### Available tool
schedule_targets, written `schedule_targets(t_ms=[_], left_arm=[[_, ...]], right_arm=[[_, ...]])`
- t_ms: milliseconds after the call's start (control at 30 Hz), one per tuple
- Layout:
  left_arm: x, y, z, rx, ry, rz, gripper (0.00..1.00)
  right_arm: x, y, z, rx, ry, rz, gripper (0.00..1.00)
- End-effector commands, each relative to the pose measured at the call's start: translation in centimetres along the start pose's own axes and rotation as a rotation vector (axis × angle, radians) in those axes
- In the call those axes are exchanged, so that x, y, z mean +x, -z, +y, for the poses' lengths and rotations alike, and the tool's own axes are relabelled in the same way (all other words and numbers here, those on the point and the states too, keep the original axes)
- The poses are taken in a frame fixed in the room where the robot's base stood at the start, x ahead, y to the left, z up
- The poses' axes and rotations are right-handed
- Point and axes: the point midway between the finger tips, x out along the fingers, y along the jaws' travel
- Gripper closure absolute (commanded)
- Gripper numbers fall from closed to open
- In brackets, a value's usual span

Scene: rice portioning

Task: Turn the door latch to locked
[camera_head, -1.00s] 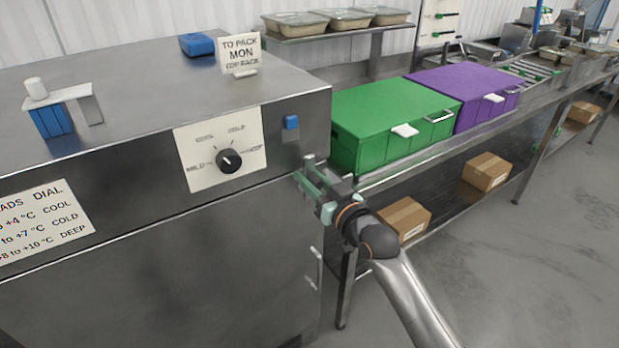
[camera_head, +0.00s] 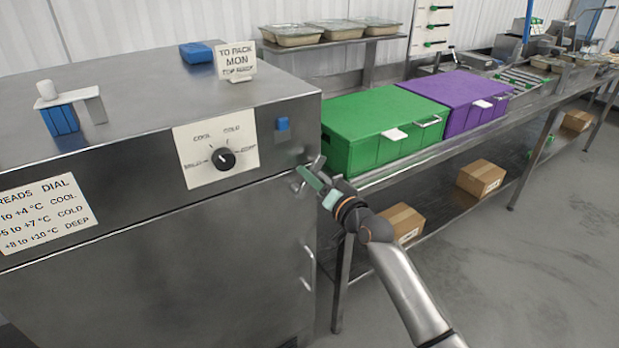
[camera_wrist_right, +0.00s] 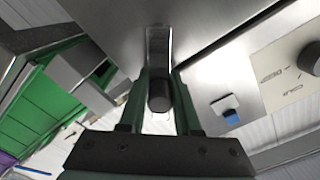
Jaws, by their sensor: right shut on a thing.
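My right gripper (camera_head: 312,178) is at the upper right corner of the steel cabinet's front (camera_head: 180,265), below and right of the dial panel. In the right wrist view its two green fingers (camera_wrist_right: 159,95) are closed on both sides of a dark, rounded latch knob (camera_wrist_right: 160,98). A shiny metal strip (camera_wrist_right: 158,45) runs from the knob along the door face. In the head view the gripper hides most of the latch, so its exact angle cannot be told there. My left gripper is not in view.
A temperature dial (camera_head: 223,159) and a blue button (camera_head: 282,123) are on the cabinet front. A green crate (camera_head: 372,150) and a purple crate (camera_head: 478,115) stand on the bench close to the gripper. Cardboard boxes (camera_head: 481,178) sit on the lower shelf.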

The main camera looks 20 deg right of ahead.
Motion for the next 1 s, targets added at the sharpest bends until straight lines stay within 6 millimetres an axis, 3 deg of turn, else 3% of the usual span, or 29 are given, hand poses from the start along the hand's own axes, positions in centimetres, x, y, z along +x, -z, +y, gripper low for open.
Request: schedule_targets(t_ms=[600, 1000], left_arm=[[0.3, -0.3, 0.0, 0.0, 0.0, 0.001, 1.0], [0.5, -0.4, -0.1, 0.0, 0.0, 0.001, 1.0]], right_arm=[[0.1, -0.4, 2.2, 0.594, 0.011, -0.001, 1.0], [0.1, -0.9, 3.4, 0.898, 0.015, 0.002, 1.0]])
